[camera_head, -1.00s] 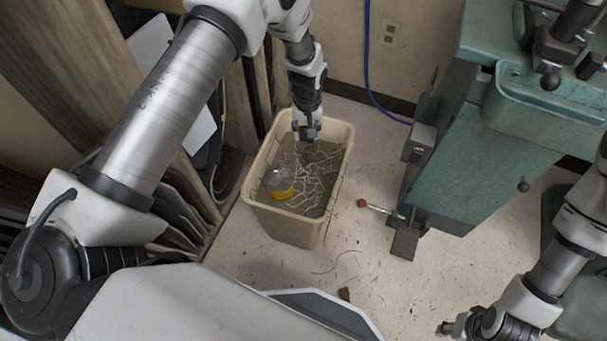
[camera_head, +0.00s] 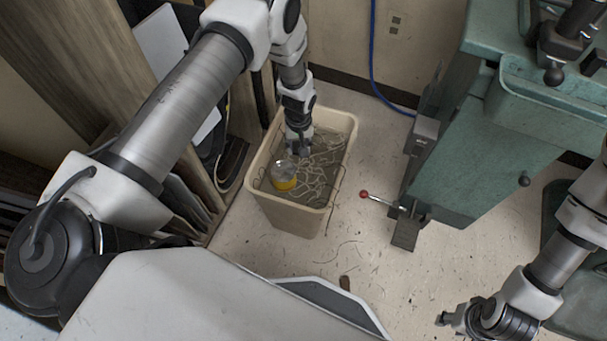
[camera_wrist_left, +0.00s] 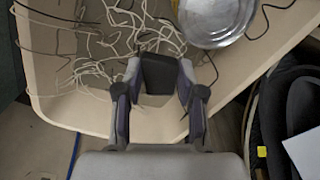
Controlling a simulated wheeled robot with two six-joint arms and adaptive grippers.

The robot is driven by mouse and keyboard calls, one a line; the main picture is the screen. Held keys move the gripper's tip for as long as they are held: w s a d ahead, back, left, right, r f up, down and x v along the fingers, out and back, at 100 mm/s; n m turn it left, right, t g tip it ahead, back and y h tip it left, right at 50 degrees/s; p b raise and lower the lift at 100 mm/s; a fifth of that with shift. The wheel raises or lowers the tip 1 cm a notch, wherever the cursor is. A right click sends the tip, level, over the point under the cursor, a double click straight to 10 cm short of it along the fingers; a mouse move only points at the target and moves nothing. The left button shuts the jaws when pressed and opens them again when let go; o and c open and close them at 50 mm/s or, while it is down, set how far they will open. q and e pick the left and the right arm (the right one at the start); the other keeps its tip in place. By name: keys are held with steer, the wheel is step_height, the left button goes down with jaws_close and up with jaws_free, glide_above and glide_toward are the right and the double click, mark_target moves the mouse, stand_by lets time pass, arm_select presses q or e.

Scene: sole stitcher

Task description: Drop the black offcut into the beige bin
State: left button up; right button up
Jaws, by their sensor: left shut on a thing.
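The beige bin (camera_head: 288,222) stands on the floor left of centre in the head view, with its open top facing me. My left gripper (camera_head: 299,150) points down inside the bin's opening. In the left wrist view the fingers of my left gripper (camera_wrist_left: 160,98) are shut on the black offcut (camera_wrist_left: 160,73), a small dark block between the tips. In the head view the offcut is hard to make out against the dark fingers. My right gripper (camera_head: 446,320) is at the lower right, away from the bin, and its jaw opening is unclear.
Pale thread scraps (camera_head: 322,172) and a yellow-and-silver tin (camera_head: 283,176) lie in the bin. A green machine (camera_head: 490,150) with a red-knobbed lever (camera_head: 364,194) stands to the right. Boards lean at the left.

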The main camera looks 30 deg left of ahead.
arm_select(q)
steer(key=o, duration=1)
steer(key=shift+r, duration=0.1)
step_height(320, 180, up, 12)
steer(key=shift+d+f, duration=0.1)
